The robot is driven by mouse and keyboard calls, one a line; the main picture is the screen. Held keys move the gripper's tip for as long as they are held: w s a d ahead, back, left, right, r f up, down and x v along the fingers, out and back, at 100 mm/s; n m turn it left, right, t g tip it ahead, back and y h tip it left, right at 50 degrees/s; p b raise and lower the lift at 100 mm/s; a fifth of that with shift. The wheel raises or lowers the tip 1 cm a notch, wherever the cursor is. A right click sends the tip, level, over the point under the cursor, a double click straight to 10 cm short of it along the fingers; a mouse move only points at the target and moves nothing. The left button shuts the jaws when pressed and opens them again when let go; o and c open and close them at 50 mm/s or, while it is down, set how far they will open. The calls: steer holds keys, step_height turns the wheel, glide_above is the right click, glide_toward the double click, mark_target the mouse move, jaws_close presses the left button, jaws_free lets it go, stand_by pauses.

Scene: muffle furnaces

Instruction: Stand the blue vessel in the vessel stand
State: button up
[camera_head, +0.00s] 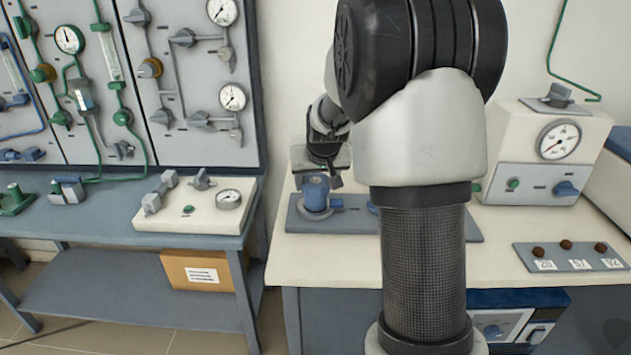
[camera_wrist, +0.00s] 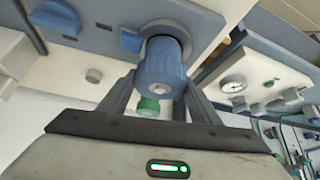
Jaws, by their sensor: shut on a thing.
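The blue vessel (camera_head: 316,194) is upright over the left part of a grey-blue plate (camera_head: 350,222) on the right bench. It also shows in the wrist view (camera_wrist: 162,66), with its round end toward the camera and a dark ring around its far end. My gripper (camera_head: 322,174) is above it, with its fingers at the vessel's sides; the wrist view shows the gripper (camera_wrist: 161,84) shut on the vessel. The ring on the plate appears to be the vessel stand. Whether the vessel is fully seated in it cannot be told. My arm hides the middle of the plate.
A cream unit with a dial (camera_head: 545,155) stands at the bench's back right. A grey strip (camera_head: 570,262) with several brown pieces lies at front right. Another blue part (camera_head: 372,208) shows beside my arm. The left bench holds a gauge box (camera_head: 195,213) below valve panels.

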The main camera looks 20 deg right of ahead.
steer(key=shift+f+b, duration=0.3)
steer(key=shift+f, duration=0.05)
stand_by(0.7)
steer(key=o, duration=1.5)
steer(key=shift+f, duration=0.15)
steer(key=p+v, duration=0.4)
steer(key=v, duration=1.4)
steer(key=s+a+n+y, duration=0.1)
steer(key=s+a, duration=0.4)
steer(key=s, duration=0.7)
steer(key=s+a+n, duration=0.1)
steer(key=s+a, duration=0.4)
steer(key=s, duration=0.7)
step_height(320, 180, up, 20)
steer(key=p, duration=2)
steer(key=shift+a+r+g, duration=0.2)
steer(key=shift+a+g, duration=0.05)
steer(key=shift+g, duration=0.15)
